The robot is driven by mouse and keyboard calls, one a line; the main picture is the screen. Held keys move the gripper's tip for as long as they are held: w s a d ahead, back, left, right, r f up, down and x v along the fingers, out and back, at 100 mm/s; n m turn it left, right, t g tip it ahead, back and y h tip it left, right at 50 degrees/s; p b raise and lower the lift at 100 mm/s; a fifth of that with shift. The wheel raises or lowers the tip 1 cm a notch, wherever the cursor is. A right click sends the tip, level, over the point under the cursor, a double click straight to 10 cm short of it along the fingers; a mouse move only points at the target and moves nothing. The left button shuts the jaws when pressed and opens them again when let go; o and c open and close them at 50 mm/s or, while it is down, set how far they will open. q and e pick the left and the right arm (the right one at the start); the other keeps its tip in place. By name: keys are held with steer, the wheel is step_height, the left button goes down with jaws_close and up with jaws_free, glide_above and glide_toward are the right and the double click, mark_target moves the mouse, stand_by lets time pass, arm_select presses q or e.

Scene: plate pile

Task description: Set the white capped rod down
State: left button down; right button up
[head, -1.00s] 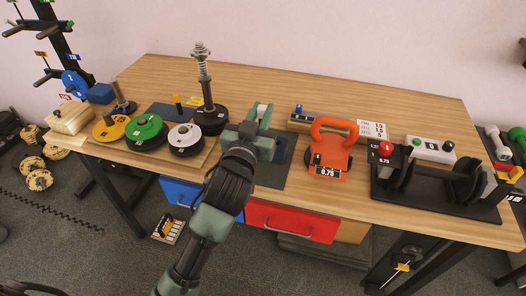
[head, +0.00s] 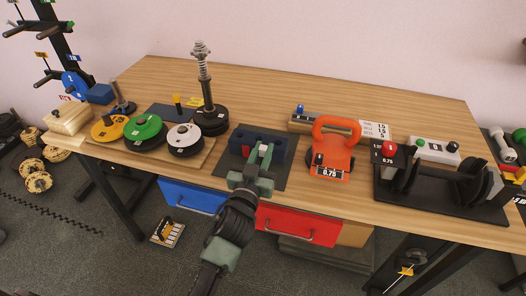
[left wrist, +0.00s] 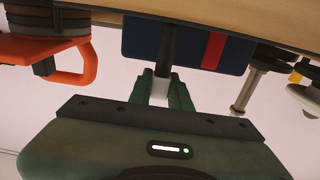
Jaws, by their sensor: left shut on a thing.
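My left gripper (head: 260,158) is at the front of the blue block (head: 273,143), which stands on a dark mat (head: 270,182) on the table. In the left wrist view the gripper (left wrist: 160,92) is shut on the white end of the white capped rod (left wrist: 166,52). The rod's dark shaft runs from the fingers across the face of the blue block (left wrist: 196,42), beside its red stripe. I cannot tell whether the shaft touches the block or is in it. In the head view the fingers mostly hide the rod. My right gripper is in neither view.
Yellow, green and white-topped discs (head: 147,128) and a spring-topped post (head: 205,85) stand left of the mat. An orange handled weight (head: 332,152) stands close on the right. A black rack (head: 440,195) is farther right. The back of the table is clear.

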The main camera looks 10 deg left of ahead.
arm_select(q)
steer(key=shift+f, duration=0.15)
steer(key=c, duration=1.3)
jaws_free()
